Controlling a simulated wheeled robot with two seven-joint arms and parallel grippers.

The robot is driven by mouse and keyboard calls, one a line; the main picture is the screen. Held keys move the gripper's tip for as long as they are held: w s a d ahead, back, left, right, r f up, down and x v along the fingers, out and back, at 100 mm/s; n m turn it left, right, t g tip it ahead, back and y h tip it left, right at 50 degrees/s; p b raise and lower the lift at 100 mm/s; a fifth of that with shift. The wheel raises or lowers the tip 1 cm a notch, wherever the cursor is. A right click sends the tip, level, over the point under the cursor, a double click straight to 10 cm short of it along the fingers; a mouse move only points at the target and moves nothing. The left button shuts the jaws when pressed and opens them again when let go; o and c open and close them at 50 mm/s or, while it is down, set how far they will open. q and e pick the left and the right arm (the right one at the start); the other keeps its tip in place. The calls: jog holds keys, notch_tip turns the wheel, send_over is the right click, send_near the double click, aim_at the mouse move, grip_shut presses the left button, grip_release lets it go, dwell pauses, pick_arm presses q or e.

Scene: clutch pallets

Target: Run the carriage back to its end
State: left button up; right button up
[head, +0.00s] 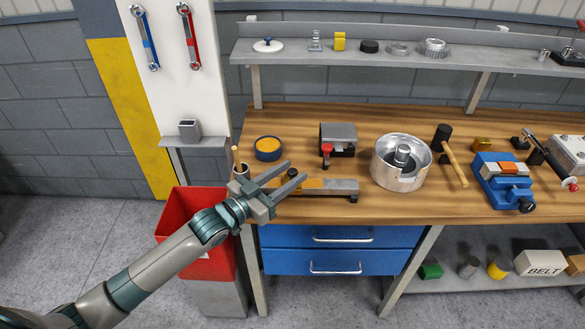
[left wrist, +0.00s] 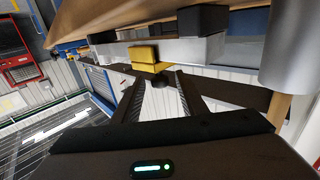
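A grey rail (head: 338,186) lies along the front of the wooden bench, with dark end blocks. A yellow carriage (head: 312,183) with a black knob (head: 292,174) sits on it, toward its left part and partly hidden by my fingers. My left gripper (head: 297,178) is open, its two fingers pointing right at the carriage. In the left wrist view, which looks tilted over, the yellow carriage (left wrist: 145,54) and its knob (left wrist: 160,80) show between and beyond the open fingers (left wrist: 162,92). I cannot tell whether a finger touches the knob. My right gripper is not in view.
A blue-rimmed tin (head: 267,149) and a small cup with a wooden stick (head: 241,170) stand near my left gripper. A press with a red knob (head: 338,138), a metal drum (head: 401,163) and a mallet (head: 450,155) are to the right. A red bin (head: 183,207) is below.

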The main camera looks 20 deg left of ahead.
pick_arm(q)
jog(key=shift+w+d, duration=0.35)
jog(key=shift+w, duration=0.35)
grip_shut()
jog(key=w+d, duration=0.1)
jog(key=d, duration=0.3)
jog(key=w+d+p, duration=0.1)
jog(key=d, duration=0.3)
jog(key=w+d, duration=0.1)
jog(key=d, duration=0.3)
jog(key=shift+w+d, duration=0.2)
